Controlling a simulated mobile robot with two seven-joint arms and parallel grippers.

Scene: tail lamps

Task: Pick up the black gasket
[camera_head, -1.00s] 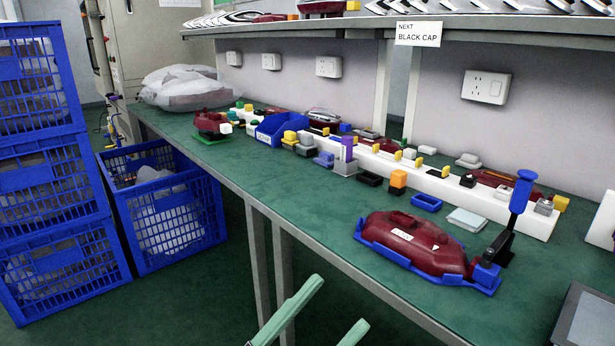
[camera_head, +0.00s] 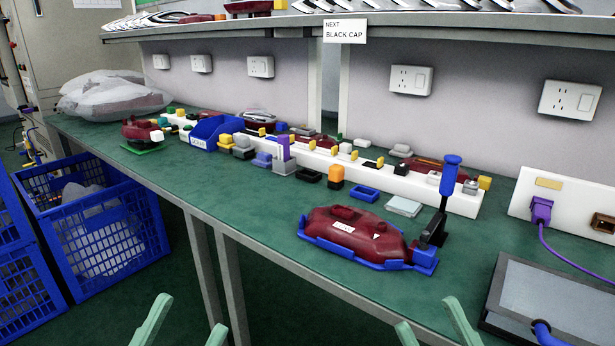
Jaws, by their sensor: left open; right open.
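A black rectangular ring (camera_head: 308,174), which looks like the black gasket, lies on the green bench top near the middle of the head view. An orange-topped black block (camera_head: 336,176) stands just right of it, and a blue ring of similar shape (camera_head: 364,193) lies further right. My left gripper (camera_head: 191,312) is at the bottom left, its pale green fingers apart and empty. My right gripper (camera_head: 428,312) is at the bottom right, also open and empty.
A dark red lamp in a blue cradle (camera_head: 340,248) sits near the front edge, beside a blue-handled clamp (camera_head: 447,190). A white rail with several small parts runs behind the ring. A grey screen (camera_head: 545,300) is at the right. The bench (camera_head: 235,215) is clear left of the lamp.

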